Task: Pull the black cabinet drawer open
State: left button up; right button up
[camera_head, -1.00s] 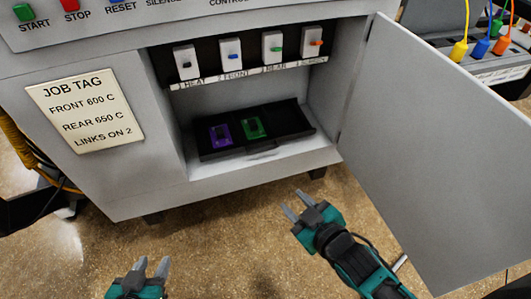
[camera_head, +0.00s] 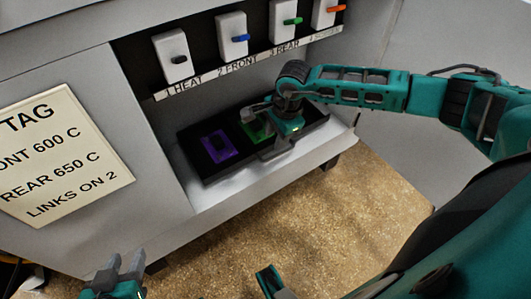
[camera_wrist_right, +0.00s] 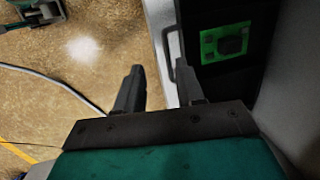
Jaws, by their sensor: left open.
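The black drawer (camera_head: 222,172) is a shallow tray low in the open bay of the grey cabinet. Contact is unclear. My left gripper (camera_head: 122,264) is open and empty, low at the left.
A row of switches (camera_head: 233,35) with a label strip is above the drawer. The job tag (camera_head: 62,155) is on the cabinet front at left. The open cabinet door (camera_head: 400,150) stands at right, behind my right arm.

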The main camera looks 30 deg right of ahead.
jog(key=d, duration=0.2)
jog(key=b, duration=0.4)
send_near(273, 158)
jog(key=shift+h, duration=0.4)
jog(key=f, duration=0.2)
jog(key=w+f, duration=0.1)
jog(key=f, duration=0.4)
jog(key=shift+w+a+f, duration=0.1)
jog(key=shift+w+a, duration=0.25)
jog(key=shift+a, duration=0.05)
jog(key=shift+c, duration=0.2)
grip_shut()
